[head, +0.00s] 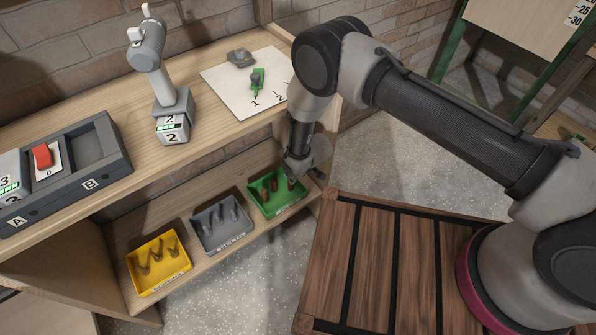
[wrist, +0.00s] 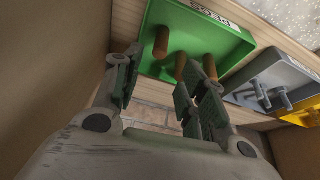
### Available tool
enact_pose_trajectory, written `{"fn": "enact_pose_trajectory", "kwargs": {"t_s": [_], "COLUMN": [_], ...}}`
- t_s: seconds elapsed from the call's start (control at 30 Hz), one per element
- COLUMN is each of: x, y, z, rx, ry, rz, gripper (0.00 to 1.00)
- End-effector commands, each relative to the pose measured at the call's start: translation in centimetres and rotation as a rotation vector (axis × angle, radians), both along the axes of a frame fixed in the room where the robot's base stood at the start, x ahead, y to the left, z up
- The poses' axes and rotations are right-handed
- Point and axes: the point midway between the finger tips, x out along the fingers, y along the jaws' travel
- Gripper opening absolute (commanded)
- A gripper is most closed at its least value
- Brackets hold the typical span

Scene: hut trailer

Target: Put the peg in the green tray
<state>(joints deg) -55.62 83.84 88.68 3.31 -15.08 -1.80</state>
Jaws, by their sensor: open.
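The green tray (head: 284,208) stands on the lower shelf, at the right end of a row of trays. It fills the upper middle of the wrist view (wrist: 232,45), with a label reading PEGS on its wall. Brown wooden pegs (wrist: 161,42) are in it; three show in the wrist view. My gripper (head: 296,172) is over the back right part of this tray. In the wrist view my gripper (wrist: 162,66) has its fingers spread at the tray's near edge. I see nothing held between them. One finger partly hides the pegs on the right.
A grey tray (head: 224,243) with metal screws and a yellow tray (head: 163,287) with hook-like pieces stand left of the green one. The upper shelf board (head: 215,135) is close above. A dark slatted wooden surface (head: 375,260) lies to the right.

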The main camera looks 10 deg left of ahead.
Motion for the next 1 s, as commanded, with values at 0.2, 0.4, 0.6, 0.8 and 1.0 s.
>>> {"fn": "enact_pose_trajectory", "kwargs": {"t_s": [0.2, 0.4, 0.6, 0.8, 1.0], "x": [-0.6, -0.8, -0.8, -0.8, -2.8], "y": [-0.8, -1.1, -1.0, -1.0, -3.7], "z": [2.6, 3.0, 3.0, 3.0, 1.9], "rx": [0.0, -0.001, -0.001, -0.001, -0.106], "ry": [0.0, 0.001, 0.001, 0.001, 0.082], "rz": [0.0, 0.0, 0.0, -0.001, -0.002], "gripper": [0.42, 0.42, 0.42, 0.42, 0.42]}}
